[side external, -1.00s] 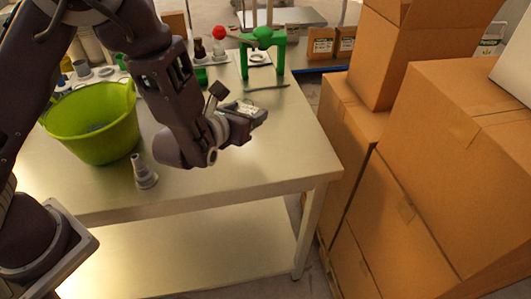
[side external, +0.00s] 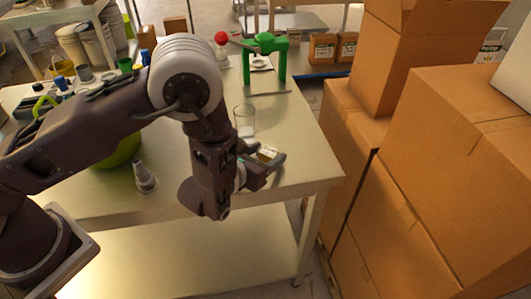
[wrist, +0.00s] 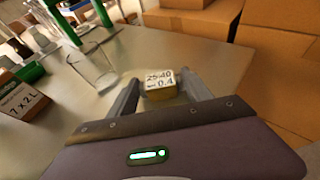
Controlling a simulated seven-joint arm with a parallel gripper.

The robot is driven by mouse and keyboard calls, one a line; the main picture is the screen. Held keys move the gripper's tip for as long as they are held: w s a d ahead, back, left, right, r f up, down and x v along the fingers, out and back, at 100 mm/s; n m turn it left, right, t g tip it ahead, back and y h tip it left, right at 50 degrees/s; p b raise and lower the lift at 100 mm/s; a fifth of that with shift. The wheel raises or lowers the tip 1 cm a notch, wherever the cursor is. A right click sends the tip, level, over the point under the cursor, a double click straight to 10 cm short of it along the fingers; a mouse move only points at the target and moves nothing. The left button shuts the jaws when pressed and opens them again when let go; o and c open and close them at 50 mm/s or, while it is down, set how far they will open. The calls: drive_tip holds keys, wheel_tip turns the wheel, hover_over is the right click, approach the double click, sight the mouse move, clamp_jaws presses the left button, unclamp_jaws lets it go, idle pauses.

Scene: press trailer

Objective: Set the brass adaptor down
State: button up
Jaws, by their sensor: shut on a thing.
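The brass adaptor (wrist: 160,92) is a small yellow piece with a white label printed "25-40" and "0.4" on its face. My gripper (wrist: 163,85) is shut on it, one finger on each side. In the side external view my gripper (side external: 264,167) is low over the front right part of the metal table (side external: 298,160), with the adaptor (side external: 267,153) between its fingers. I cannot tell whether the adaptor touches the table top.
A clear glass (side external: 244,120) stands just behind my gripper. A green press (side external: 265,58) stands at the table's back. A grey stepped fitting (side external: 145,178) and a green tub (side external: 122,152), partly hidden by my arm, are left. Cardboard boxes (side external: 455,160) crowd the right.

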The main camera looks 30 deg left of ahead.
drive_tip(key=o, duration=1.5)
drive_tip(key=shift+f, duration=0.1)
